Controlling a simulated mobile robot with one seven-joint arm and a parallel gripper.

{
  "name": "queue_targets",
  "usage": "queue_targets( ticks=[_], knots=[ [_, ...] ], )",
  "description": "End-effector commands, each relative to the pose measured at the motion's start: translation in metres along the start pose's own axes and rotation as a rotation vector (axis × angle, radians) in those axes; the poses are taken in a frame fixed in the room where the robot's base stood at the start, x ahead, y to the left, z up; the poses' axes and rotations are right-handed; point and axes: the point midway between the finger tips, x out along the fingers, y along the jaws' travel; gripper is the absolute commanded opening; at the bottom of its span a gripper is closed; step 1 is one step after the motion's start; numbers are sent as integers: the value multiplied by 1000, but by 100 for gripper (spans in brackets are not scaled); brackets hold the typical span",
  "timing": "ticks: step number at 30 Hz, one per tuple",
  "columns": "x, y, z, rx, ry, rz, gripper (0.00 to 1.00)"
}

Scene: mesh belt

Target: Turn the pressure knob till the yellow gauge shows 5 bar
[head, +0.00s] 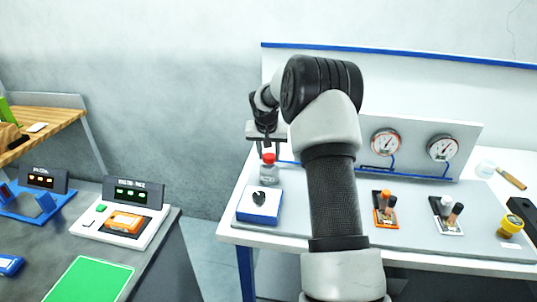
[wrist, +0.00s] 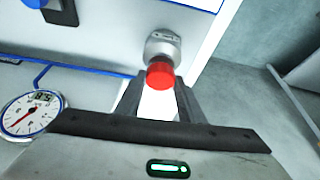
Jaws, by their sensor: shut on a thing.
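A red knob (head: 268,158) tops a grey valve body (head: 268,174) at the left end of the grey bench plate. My gripper (head: 267,147) points down over it. The wrist view shows the red knob (wrist: 160,75) between my fingertips (wrist: 158,86), shut on it. A round white gauge (wrist: 32,113) with a red needle is at the wrist view's left edge; its reading is too small to be sure of. The head view shows two white-faced gauges, a left one (head: 385,142) and a right one (head: 442,148). No yellow gauge can be made out; my arm hides part of the panel.
A blue box with a white top and a black knob (head: 260,205) stands in front of the valve. Orange (head: 385,209) and white (head: 447,215) units and a yellow cup (head: 509,226) stand further right. Another table (head: 165,240) is at the left, across a gap.

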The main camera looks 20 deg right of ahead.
Motion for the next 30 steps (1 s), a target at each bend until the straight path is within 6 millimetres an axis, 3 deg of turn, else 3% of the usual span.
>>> queue_targets(
  ticks=[18, 30],
  knots=[
    [0, 5, -2, -485, 0, -205, 13],
    [0, 4, -2, -632, -1, -263, 13]
  ],
)
